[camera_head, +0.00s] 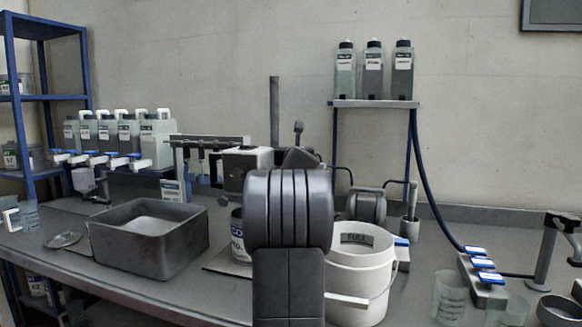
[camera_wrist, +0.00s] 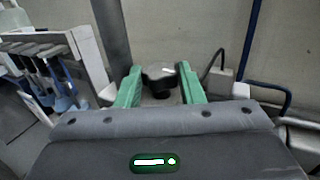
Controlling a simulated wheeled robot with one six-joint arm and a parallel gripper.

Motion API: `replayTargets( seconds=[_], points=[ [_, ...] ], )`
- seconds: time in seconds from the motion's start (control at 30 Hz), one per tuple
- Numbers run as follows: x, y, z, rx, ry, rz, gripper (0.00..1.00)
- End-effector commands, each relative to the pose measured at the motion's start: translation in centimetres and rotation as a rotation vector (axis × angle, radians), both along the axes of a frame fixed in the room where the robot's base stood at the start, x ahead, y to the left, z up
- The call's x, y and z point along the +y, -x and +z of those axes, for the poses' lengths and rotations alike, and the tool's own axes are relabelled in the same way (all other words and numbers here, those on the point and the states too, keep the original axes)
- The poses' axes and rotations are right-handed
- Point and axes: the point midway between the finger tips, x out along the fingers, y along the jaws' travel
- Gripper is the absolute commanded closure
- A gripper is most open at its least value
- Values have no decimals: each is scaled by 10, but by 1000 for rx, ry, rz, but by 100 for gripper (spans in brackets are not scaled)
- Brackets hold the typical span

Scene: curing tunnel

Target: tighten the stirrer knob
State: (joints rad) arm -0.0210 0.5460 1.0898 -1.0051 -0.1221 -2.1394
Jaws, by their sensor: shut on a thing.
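The stirrer knob (camera_wrist: 158,74), a dark lobed knob, shows in the wrist view between the two green fingers of my gripper (camera_wrist: 160,82). The fingers stand on either side of it and are shut on it. Its lower part and mount are partly hidden by my gripper body. In the head view my own arm blocks the middle, and I cannot make out the fingers or their grip there. A dark upright pole (camera_head: 274,112) rises behind my arm, and also shows left of the fingers in the wrist view (camera_wrist: 112,40).
A white bucket (camera_head: 360,290) stands just right of my arm. A grey basin (camera_head: 150,252) and a labelled can (camera_head: 238,240) are to the left. A rack with hanging tools (camera_wrist: 50,70) is close on the left in the wrist view. Hoses and blue-handled valves (camera_head: 482,264) are at right.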

Motion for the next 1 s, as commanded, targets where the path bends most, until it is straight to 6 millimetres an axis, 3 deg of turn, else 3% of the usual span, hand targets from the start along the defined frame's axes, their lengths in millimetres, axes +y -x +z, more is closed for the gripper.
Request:
replayTargets(
  seconds=[0.87,0.9,1.0],
  points=[
    [1,0,-1,2,0,-86,88],
    [1,0,-1,2,0,-86,62],
    [2,0,-1,2,0,-86,44]
  ],
)
